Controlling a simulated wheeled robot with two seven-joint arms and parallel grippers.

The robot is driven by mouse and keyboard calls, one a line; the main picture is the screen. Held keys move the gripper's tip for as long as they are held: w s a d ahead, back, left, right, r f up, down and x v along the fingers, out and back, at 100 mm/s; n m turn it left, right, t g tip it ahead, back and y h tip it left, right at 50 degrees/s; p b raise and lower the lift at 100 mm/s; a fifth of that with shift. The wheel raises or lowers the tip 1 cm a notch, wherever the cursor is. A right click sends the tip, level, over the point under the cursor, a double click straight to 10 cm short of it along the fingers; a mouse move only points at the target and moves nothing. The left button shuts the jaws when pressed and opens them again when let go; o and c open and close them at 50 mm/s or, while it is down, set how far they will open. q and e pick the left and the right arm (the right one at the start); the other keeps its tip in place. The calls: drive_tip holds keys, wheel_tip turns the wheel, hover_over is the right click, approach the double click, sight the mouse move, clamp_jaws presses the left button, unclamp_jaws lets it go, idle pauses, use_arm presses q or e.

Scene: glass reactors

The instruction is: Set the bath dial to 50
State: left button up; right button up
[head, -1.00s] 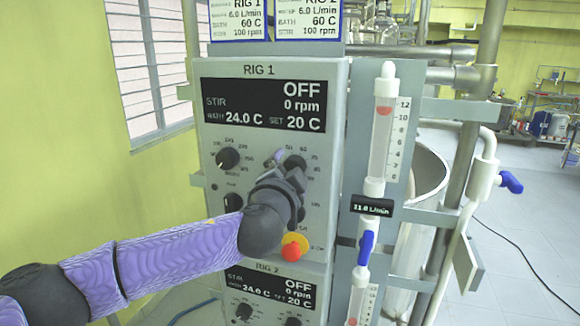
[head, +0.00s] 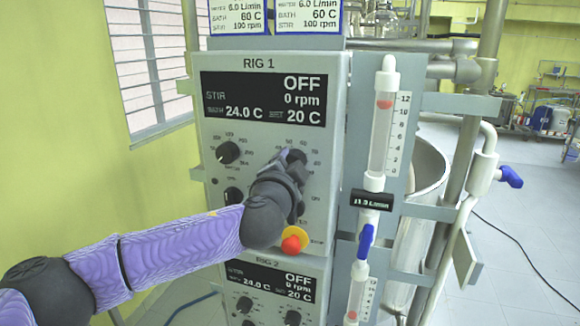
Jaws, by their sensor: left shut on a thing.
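The RIG 1 panel (head: 213,150) stands in the middle of the head view. Its screen (head: 263,97) reads OFF, 0 rpm, a bath value of 24.0 C and SET 20 C. The bath dial (head: 297,155) is the black knob at the upper right below the screen, with a ring of numbers around it. My left gripper (head: 289,163) reaches up to it from below and is shut on it. The fingers cover much of the knob, so its pointer cannot be read. My right gripper is not in view.
A red button on a yellow base (head: 292,242) is just under my left wrist. The RIG 2 panel (head: 238,270) is below. A flow tube (head: 381,130) stands to the right.

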use_arm(q)
drive_tip(key=m+p, duration=0.1)
drive_tip(key=m, duration=0.4)
drive_tip(key=shift+r, duration=0.1)
drive_tip(key=m+p, duration=0.1)
drive_tip(key=m, duration=0.2)
drive_tip(key=m+p, duration=0.2)
drive_tip(key=m, duration=0.1)
drive_tip(key=shift+r+m+t+h, duration=0.1)
drive_tip(key=shift+m+t+h, duration=0.2)
drive_tip(key=shift+m+h, duration=0.1)
drive_tip(key=m+h+p, duration=0.1)
drive_tip(key=m+p, duration=0.2)
drive_tip(key=m, duration=0.3)
drive_tip(key=shift+m+p, duration=0.3)
drive_tip(key=shift+m, duration=0.1)
drive_tip(key=m+p, duration=0.2)
drive_tip(key=m, duration=0.3)
drive_tip(key=shift+h+p, duration=0.3)
drive_tip(key=shift+m, duration=0.4)
drive_tip(key=o, duration=1.3)
